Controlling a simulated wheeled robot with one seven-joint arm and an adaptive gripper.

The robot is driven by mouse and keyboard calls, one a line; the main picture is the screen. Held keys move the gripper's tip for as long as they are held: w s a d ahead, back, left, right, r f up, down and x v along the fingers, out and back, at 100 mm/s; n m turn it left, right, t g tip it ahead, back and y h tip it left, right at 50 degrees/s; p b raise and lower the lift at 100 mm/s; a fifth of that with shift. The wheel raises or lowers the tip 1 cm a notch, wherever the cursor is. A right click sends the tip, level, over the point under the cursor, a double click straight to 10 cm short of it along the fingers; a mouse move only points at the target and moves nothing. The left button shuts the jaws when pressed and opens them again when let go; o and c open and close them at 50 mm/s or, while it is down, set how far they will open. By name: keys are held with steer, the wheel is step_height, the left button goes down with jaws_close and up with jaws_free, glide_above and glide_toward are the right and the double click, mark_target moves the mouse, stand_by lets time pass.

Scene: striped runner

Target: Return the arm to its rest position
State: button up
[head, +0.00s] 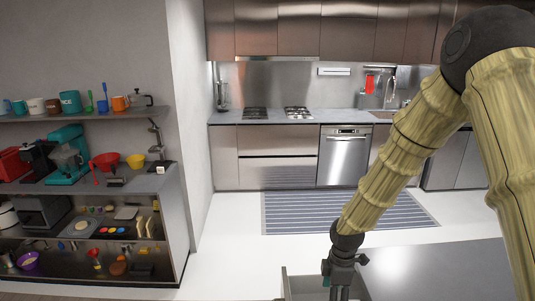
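My arm, in a yellow bamboo-like covering, comes down from the upper right of the head view. My gripper (341,291) hangs at its end, pointing down at the bottom edge of the picture. Its fingertips are cut off by the frame, so I cannot tell whether it is open or shut, or whether it holds anything. A small teal patch (326,272) shows at the gripper's left side; I cannot tell what it belongs to. Just behind and around the gripper is a pale open drawer or box (300,272), its inside mostly out of frame.
A grey countertop (440,268) lies right of the gripper. A striped runner (300,212) lies on the white floor beyond, before kitchen cabinets and a dishwasher (343,158). Shelves (125,186) with mugs, bowls and appliances stand at left. Floor between is clear.

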steer(key=s+f+m, duration=0.2)
steer(key=s+f, duration=0.3)
steer(key=s+f+m, duration=0.3)
steer(key=s+f, duration=0.1)
steer(key=f, duration=0.2)
steer(key=s+a+f+m+y, duration=0.1)
steer(key=s+f+m, duration=0.2)
steer(key=s+f, duration=0.2)
steer(key=shift+s+f, duration=0.15)
steer(key=shift+s, duration=0.2)
steer(key=s+d+f+m, duration=0.2)
steer(key=s+f+m, duration=0.1)
steer(key=s, duration=0.4)
steer(key=s+d+f+m+h, duration=0.1)
steer(key=s+f+m, duration=0.1)
steer(key=s+m, duration=0.3)
steer(key=s+d+f+m, duration=0.2)
steer(key=s+f, duration=0.1)
steer(key=s, duration=0.5)
step_height(320, 180, down, 21)
steer(key=b, duration=2.2)
steer(key=shift+w+a+f, duration=0.15)
steer(key=shift+a+f, duration=0.05)
steer(key=shift+a, duration=0.05)
